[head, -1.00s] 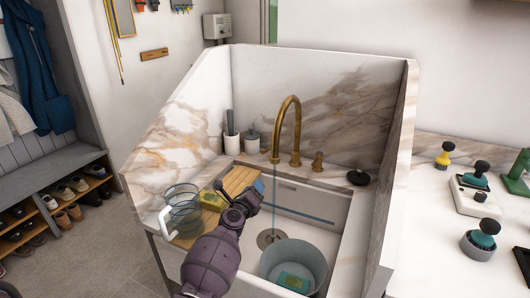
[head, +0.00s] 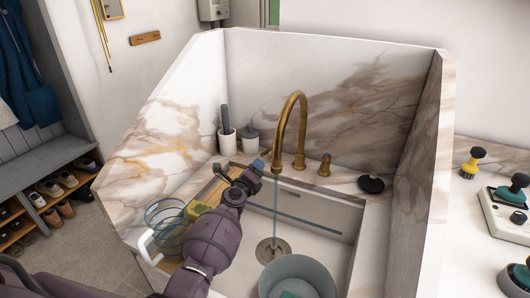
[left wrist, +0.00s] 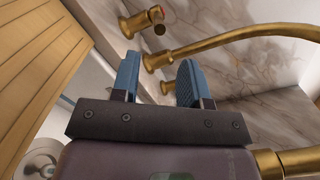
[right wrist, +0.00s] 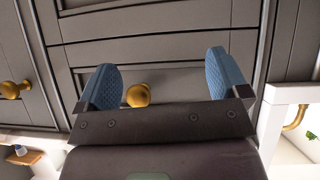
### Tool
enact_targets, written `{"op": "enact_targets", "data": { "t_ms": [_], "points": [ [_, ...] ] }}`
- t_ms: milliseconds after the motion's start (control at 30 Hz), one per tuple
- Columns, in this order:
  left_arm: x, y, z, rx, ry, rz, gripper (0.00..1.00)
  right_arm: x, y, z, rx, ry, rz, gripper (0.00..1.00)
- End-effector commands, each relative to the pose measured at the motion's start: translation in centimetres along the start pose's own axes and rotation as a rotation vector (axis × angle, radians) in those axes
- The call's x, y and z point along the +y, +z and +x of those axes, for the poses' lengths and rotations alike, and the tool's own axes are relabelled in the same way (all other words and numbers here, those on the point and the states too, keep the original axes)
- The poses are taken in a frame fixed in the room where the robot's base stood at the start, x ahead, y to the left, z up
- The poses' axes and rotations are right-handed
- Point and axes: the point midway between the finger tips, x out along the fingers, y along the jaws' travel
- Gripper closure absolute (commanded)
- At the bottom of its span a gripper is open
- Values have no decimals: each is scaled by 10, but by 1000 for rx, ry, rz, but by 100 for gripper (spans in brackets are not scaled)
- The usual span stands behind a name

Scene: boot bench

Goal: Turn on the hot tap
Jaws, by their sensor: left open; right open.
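The brass tap's curved spout (head: 291,105) stands at the back of the sink, with a thin bluish stream below its outlet. A brass handle (head: 325,164) stands right of it. In the left wrist view, a brass handle with a red mark (left wrist: 146,20) stands on the other side of the spout (left wrist: 215,42); in the head view my left gripper seems to hide it. My left gripper (head: 256,166) is open and empty, left of the spout; its fingers (left wrist: 155,82) are apart from the red-marked handle. My right gripper (right wrist: 165,82) is open before grey drawers.
In the sink are a drain (head: 272,250) and a grey bucket (head: 297,272). A glass jug (head: 166,228) and a yellow sponge (head: 207,212) are left of my left arm. A black stopper (head: 371,184) lies on the right ledge. Marble walls (head: 340,85) enclose the sink.

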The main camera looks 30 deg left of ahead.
Motion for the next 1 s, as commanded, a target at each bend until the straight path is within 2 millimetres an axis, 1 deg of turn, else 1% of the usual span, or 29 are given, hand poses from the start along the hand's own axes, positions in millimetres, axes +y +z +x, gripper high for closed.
{"op": "enact_targets", "data": {
  "t_ms": [33, 100, 233, 333, 500, 600, 800, 1000],
  "points": [
    [3, -2, 6, 2, 2, 2, 59, 0, 6, 1, -10, 0, -2, 7],
    [3, -2, 16, 1, 2, 3, 59, 1, 12, 2, -18, 0, -4, 7],
    [4, -3, 36, 3, 3, 3, 59, 1, 18, 5, -26, -1, -8, 7],
    [5, -3, 50, 2, 4, 4, 59, 0, 18, 9, -22, -4, -10, 7],
    [5, -3, 74, 3, 4, 4, 59, -3, 10, 17, 1, -9, -13, 7],
    [5, -3, 84, 3, 4, 3, 59, -4, 11, 20, 0, -11, -14, 7],
    [3, -1, 96, 1, 3, 2, 59, -5, 9, 22, 3, -13, -13, 7],
    [1, 0, 99, 0, 2, 1, 59, -6, 8, 22, 3, -13, -9, 7]
  ]
}}
